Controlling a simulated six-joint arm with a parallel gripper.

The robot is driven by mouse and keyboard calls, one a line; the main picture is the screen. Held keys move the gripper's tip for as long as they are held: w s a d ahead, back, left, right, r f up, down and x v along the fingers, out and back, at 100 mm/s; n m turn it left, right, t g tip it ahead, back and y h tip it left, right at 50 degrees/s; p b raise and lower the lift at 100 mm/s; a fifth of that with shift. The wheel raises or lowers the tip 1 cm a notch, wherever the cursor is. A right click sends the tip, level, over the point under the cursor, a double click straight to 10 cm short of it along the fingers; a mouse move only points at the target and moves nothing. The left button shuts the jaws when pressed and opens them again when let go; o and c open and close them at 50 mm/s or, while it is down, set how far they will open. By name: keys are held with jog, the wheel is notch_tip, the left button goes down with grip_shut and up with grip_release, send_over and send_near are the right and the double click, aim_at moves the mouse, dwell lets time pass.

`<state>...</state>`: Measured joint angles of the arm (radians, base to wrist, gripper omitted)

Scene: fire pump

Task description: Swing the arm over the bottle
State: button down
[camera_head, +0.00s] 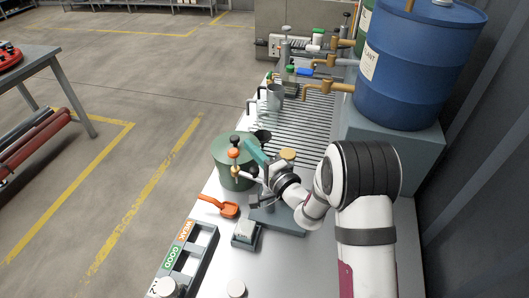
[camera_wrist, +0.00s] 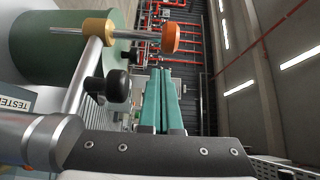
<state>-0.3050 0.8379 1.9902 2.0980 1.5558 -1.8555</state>
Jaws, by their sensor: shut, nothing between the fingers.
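My gripper (camera_head: 252,149) has teal fingers, which lie together in the wrist view (camera_wrist: 160,80) with nothing between them. A metal arm (camera_wrist: 84,76) with a brass collar, a cross rod, an orange end disc (camera_wrist: 170,37) and black knobs stands just left of my fingers, apart from them in the picture. In the head view its orange (camera_head: 233,153) and black ends show in front of the green drum, left of my gripper. The grey-blue base (camera_head: 283,221) lies partly under my wrist. I cannot clearly make out a bottle beneath the arm; my wrist hides part of that area.
A green drum (camera_head: 226,174) stands close behind the arm. An orange tool (camera_head: 219,206), a small tray with a white item (camera_head: 244,230) and a labelled rack (camera_head: 190,257) lie in front. A grooved drain board (camera_head: 309,113) and blue barrel (camera_head: 407,75) are behind.

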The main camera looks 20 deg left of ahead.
aim_at(244, 174)
jog(key=shift+s+a, duration=0.2)
jog(key=shift+s, duration=0.35)
jog(key=shift+s+a, duration=0.15)
jog(key=shift+s, duration=0.35)
jog(key=shift+s+a+n+g+y, duration=0.1)
jog(key=shift+s+n+g+y, duration=0.25)
jog(key=shift+n+g+y, duration=0.35)
jog(key=shift+s+a+n+g+y, duration=0.1)
jog(key=shift+s+n+g+y, duration=0.3)
jog(key=shift+g, duration=0.3)
jog(key=shift+s+n+g+y, duration=0.2)
jog(key=shift+n+g, duration=0.3)
jog(key=shift+g, duration=0.2)
jog(key=s+d+n+g, duration=0.3)
jog(key=s+n+g, duration=0.3)
jog(key=g, duration=0.8)
jog(key=shift+s+n, duration=0.25)
jog(key=shift+n, duration=1.35)
